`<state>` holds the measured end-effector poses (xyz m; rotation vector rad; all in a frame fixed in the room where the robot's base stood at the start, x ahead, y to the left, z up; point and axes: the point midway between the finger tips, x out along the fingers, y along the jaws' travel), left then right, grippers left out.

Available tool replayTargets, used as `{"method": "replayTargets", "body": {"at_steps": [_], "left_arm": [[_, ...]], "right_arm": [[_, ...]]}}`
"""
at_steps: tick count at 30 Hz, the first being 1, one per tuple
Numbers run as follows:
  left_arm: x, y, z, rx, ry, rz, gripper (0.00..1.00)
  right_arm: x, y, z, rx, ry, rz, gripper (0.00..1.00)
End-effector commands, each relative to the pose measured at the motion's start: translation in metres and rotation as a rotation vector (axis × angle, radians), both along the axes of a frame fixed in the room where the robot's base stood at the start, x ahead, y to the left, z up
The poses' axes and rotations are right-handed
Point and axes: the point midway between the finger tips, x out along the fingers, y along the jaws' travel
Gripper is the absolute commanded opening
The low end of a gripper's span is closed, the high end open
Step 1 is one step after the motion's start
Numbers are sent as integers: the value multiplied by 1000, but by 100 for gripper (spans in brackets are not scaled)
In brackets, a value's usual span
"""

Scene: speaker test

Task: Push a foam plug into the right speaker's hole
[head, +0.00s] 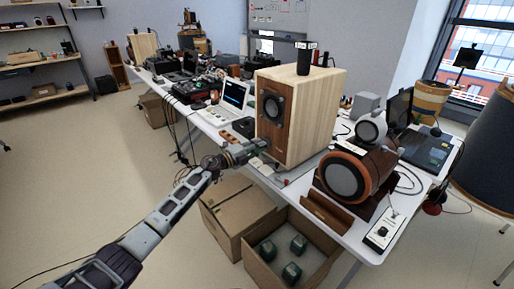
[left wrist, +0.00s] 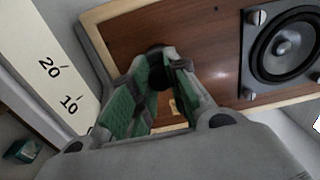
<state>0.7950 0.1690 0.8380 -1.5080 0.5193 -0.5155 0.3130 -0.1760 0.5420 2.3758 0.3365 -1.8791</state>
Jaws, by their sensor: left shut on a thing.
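The right speaker (head: 315,105) is a tall pale-wood cabinet with a brown front panel, upright on the white table. Its panel (left wrist: 205,45) and round grey driver (left wrist: 287,45) fill much of the left wrist view. My left gripper (head: 262,146) is at the lower part of this front. In the left wrist view its green-padded fingers (left wrist: 168,70) are shut on a small dark piece, apparently the foam plug (left wrist: 158,77). A dark spot at the fingertips looks like the hole's edge, mostly hidden. I cannot tell whether the plug is inside it. My right gripper is not in view.
A round wooden speaker (head: 350,174) stands on the table right of the cabinet. A black cylinder (head: 304,58) stands on top of the cabinet. An open carton (head: 262,275) with dark green blocks is on the floor below. A laptop (head: 234,98) stands to the left.

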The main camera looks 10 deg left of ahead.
Motion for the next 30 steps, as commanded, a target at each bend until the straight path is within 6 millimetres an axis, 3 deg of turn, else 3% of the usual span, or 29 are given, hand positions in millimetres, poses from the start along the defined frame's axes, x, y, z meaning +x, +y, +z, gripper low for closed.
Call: {"method": "replayTargets", "body": {"at_steps": [20, 21, 24, 27, 30], "left_arm": [[4, -4, 1, 0, -1, 0, 0], [4, -4, 1, 0, -1, 0, 19], [4, -4, 1, 0, -1, 0, 32], [4, -4, 1, 0, -1, 0, 42], [4, -4, 1, 0, -1, 0, 42]], "right_arm": [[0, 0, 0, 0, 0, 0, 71], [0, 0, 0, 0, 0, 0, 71], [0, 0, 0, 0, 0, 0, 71], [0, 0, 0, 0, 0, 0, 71], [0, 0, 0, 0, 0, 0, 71]]}}
